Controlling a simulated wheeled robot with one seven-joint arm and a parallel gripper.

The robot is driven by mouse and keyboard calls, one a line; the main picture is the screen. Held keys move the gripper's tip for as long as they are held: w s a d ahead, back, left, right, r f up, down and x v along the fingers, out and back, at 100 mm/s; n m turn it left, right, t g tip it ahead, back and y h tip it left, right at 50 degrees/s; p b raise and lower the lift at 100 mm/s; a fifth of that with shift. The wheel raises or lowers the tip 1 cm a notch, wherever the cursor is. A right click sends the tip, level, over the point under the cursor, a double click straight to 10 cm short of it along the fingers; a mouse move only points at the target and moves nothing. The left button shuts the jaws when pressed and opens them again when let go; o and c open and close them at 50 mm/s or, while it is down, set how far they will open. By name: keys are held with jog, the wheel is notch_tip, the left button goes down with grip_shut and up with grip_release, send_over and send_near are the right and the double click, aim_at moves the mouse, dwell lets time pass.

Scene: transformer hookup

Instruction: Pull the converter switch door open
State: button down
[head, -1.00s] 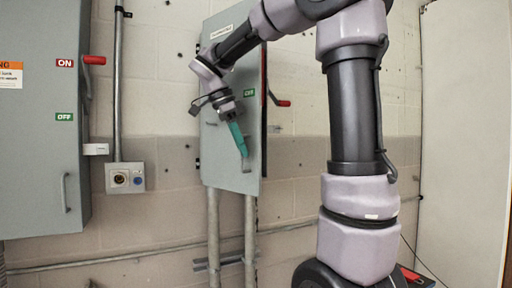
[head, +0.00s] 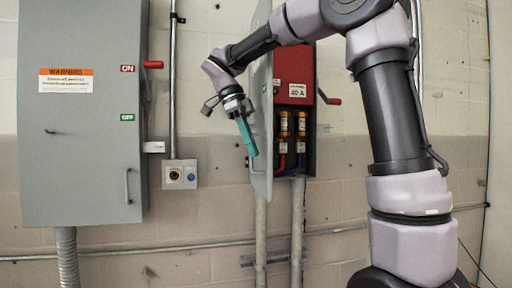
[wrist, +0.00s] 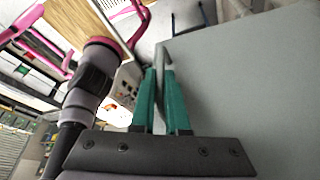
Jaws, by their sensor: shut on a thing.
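The converter switch door (head: 261,110) is grey and stands swung open, seen at a steep angle on the left of its box. The open box (head: 311,150) shows a red panel, brass-ended fuses and a 40 A label. My gripper (head: 253,154) has teal fingers pointing down at the door's lower part. In the wrist view my gripper (wrist: 159,72) is shut on a thin grey piece, which looks like the door handle (wrist: 160,58). The door's flat grey face (wrist: 250,95) fills the right of that view. The fingers hide most of the grip.
A larger closed grey cabinet (head: 80,110) with a warning label stands at the left. A small outlet box (head: 180,174) sits between the two. A red lever (head: 328,97) sticks out right of the open box. Conduits (head: 297,225) run below it.

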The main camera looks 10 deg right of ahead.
jog(key=c, duration=0.9)
grip_release()
jog(key=v, duration=1)
jog(key=shift+a+r, duration=0.15)
jog(key=shift+r, duration=0.25)
